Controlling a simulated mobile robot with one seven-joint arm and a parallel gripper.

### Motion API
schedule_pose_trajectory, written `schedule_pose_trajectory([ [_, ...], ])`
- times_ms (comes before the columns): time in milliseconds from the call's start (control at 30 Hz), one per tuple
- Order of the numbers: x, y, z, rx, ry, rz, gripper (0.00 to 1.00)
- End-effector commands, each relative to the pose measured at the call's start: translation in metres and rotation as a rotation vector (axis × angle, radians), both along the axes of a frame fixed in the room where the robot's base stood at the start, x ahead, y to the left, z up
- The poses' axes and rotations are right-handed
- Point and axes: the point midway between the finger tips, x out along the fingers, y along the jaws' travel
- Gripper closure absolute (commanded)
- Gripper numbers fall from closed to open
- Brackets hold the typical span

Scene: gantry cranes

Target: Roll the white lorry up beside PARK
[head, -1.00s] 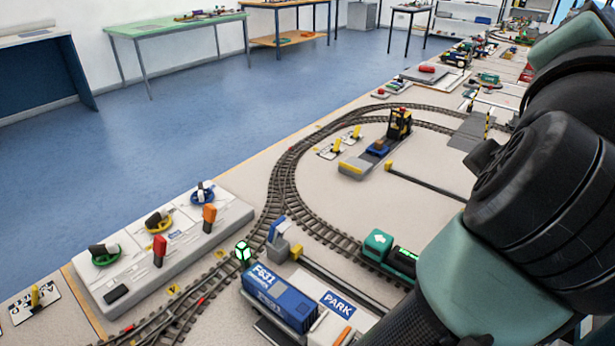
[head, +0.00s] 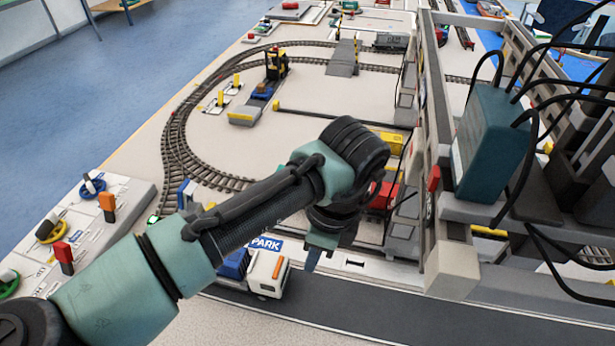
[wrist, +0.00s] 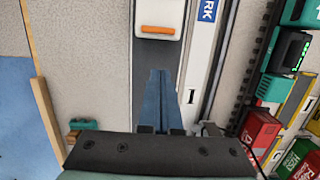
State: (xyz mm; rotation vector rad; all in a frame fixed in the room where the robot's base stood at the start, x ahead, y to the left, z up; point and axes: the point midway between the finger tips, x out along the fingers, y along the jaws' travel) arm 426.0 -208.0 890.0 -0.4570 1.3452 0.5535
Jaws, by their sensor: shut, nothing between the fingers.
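The white lorry (head: 268,272) with a blue load stands on the dark road strip in the head view, partly hidden behind my arm. Its white cab with an orange bar also shows at the top of the wrist view (wrist: 158,16). The blue PARK sign (head: 265,244) lies beside the cab, on the far side in the head view; in the wrist view the sign (wrist: 207,10) is right of the cab. My gripper (head: 312,262) is shut and empty, to the right of the cab. In the wrist view its blue fingers (wrist: 157,98) point at the road just below the cab, apart from it.
A grey gantry crane (head: 450,262) with a teal box (head: 487,140) and black cables stands close on the right. Red wagons (wrist: 262,130) stand on rails right of the lane. The dark road (head: 340,305) right of the lorry looks clear.

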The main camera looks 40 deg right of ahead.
Motion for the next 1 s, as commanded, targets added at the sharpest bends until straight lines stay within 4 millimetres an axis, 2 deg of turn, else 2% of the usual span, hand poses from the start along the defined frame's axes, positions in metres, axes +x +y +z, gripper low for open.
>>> schedule_pose_trajectory([
  [200, 0.039, 0.030, 0.000, -0.001, -0.004, 0.008, 1.00],
  [467, 0.079, 0.061, 0.001, -0.003, -0.003, 0.005, 1.00],
  [567, 0.076, 0.059, -0.010, -0.004, 0.000, -0.001, 1.00],
  [1000, 0.075, 0.058, -0.018, -0.004, 0.002, 0.001, 1.00],
])
